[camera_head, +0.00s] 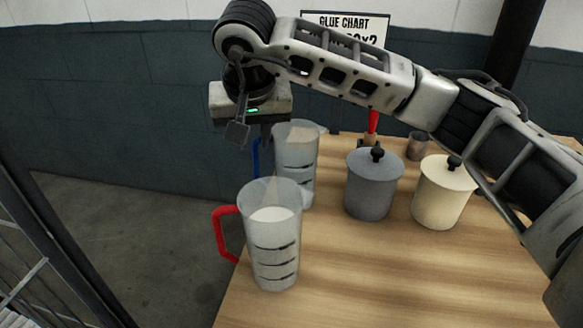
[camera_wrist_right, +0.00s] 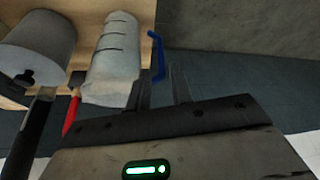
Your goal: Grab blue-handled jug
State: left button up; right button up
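The blue-handled jug (camera_head: 297,160) is translucent with dark measuring marks and stands upright on the table near its left edge. Its blue handle (camera_head: 256,157) faces left. In the right wrist view the jug (camera_wrist_right: 117,48) and its blue handle (camera_wrist_right: 158,57) lie just beyond the fingers. My right gripper (camera_head: 262,126) is above and to the left of the jug, by the handle. In the wrist view this gripper (camera_wrist_right: 161,84) is open, its fingers apart with nothing between them. The head view hides most of the fingers. My left gripper is not in view.
A red-handled jug (camera_head: 272,245) with white contents stands in front of the blue-handled one. A grey lidded pot (camera_head: 372,188) and a cream lidded pot (camera_head: 440,196) stand to the right. A red-handled tool (camera_head: 373,122) and small cup (camera_head: 418,146) are behind. The front right table is clear.

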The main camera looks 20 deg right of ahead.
aim_at(255, 156)
jog(key=shift+x, duration=3.2)
jog(key=shift+a, duration=0.1)
grip_shut()
jog(key=shift+r, duration=0.2)
